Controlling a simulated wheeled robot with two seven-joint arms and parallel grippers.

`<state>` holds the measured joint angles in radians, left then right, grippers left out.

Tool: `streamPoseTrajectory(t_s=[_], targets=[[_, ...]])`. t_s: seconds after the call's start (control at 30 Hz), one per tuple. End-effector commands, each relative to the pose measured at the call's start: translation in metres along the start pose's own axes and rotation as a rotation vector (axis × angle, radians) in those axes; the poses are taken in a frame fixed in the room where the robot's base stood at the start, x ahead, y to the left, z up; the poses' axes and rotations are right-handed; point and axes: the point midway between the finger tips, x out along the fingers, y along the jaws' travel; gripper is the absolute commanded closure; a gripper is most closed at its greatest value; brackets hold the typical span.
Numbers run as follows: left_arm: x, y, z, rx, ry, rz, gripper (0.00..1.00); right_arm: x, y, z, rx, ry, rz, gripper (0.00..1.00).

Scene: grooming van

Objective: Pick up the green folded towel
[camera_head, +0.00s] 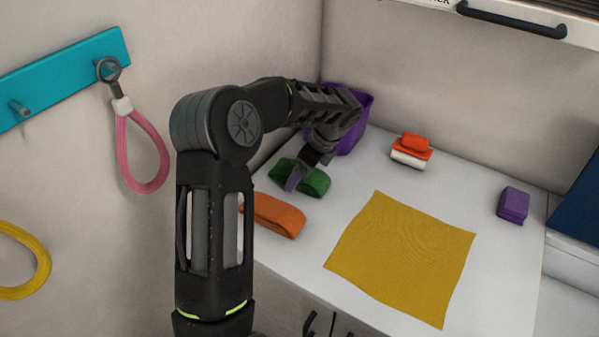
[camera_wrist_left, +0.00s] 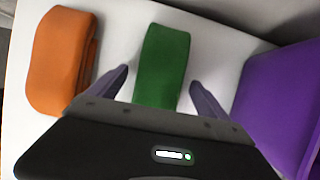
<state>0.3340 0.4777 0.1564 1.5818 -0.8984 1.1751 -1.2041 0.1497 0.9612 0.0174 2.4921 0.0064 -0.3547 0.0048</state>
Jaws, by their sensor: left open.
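The green folded towel (camera_head: 314,181) lies on the white counter, between an orange folded towel and a purple bin. In the left wrist view the green towel (camera_wrist_left: 163,68) shows between the two fingers, its near end hidden by the gripper body. My left gripper (camera_head: 309,180) is at the green towel with its fingers apart, one on each side of it. In the left wrist view the gripper (camera_wrist_left: 160,90) is open and holds nothing. I cannot tell whether the fingers touch the towel. My right gripper is not in view.
The orange folded towel (camera_head: 275,216) lies to the near left, and the purple bin (camera_head: 362,120) stands close behind. A yellow cloth (camera_head: 405,258) lies flat to the right. An orange and white stack (camera_head: 411,151) and a purple folded item (camera_head: 513,205) lie farther off.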

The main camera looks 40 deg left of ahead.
Motion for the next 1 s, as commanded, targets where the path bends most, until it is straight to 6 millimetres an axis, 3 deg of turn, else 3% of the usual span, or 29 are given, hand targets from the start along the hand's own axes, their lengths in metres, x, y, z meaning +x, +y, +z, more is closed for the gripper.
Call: streamPoseTrajectory(t_s=[0.67,1.0], targets=[[0.0066,-0.0002,-0.0001,0.0,0.0,-0.002,0.11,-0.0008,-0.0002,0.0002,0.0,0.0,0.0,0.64],[0.0066,-0.0001,-0.0002,0.0,0.0,-0.001,0.38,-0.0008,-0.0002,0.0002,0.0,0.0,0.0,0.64]])
